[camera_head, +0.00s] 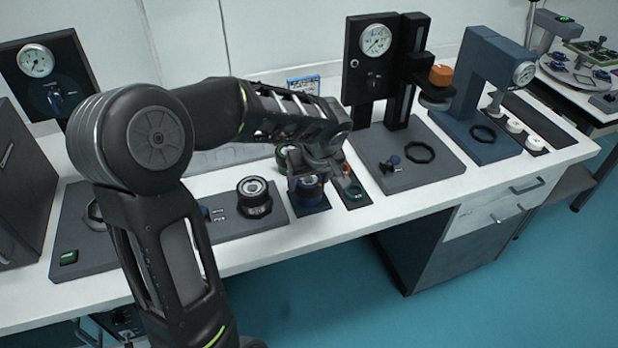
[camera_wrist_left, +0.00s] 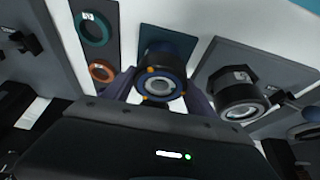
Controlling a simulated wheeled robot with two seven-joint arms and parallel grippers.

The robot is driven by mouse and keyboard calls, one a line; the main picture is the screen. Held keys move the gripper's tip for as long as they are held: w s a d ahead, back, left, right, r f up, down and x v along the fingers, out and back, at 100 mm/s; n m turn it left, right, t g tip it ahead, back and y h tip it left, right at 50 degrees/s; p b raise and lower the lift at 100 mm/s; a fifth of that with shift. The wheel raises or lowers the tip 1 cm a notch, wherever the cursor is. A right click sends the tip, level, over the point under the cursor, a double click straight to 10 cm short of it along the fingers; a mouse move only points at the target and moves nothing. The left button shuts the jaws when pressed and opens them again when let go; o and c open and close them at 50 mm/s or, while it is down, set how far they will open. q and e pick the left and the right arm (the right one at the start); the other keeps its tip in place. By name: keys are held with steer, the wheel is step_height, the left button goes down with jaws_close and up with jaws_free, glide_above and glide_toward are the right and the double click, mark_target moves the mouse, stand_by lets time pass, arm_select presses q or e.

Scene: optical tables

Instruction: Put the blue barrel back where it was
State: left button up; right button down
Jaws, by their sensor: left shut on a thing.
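The blue barrel (camera_head: 311,189) is a short dark cylinder with a blue band. My left gripper (camera_head: 309,178) is shut on it, over a dark blue mat (camera_head: 312,210) on the white table. In the left wrist view the barrel (camera_wrist_left: 162,83) shows its glass end and blue rim with small orange marks, between the fingers of my left gripper (camera_wrist_left: 160,92). The blue mat (camera_wrist_left: 168,42) lies behind it there. I cannot tell whether the barrel touches the mat. My right gripper is not in view.
A black lens barrel (camera_head: 254,197) stands on a grey plate to the left. A gauge stand (camera_head: 375,60) rises behind.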

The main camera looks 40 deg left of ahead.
arm_select(q)
steer(key=shift+f, duration=0.15)
steer(key=shift+f+b, duration=0.1)
steer(key=shift+b, duration=0.2)
steer(key=o, duration=1.5)
steer(key=shift+r+p, duration=0.35)
steer(key=shift+p, duration=0.05)
steer(key=b+v, duration=0.1)
steer(key=v, duration=1)
steer(key=shift+s+d+r, duration=0.1)
steer(key=shift+d+r, duration=0.1)
steer(key=shift+r, duration=0.1)
steer(key=shift+s, duration=0.1)
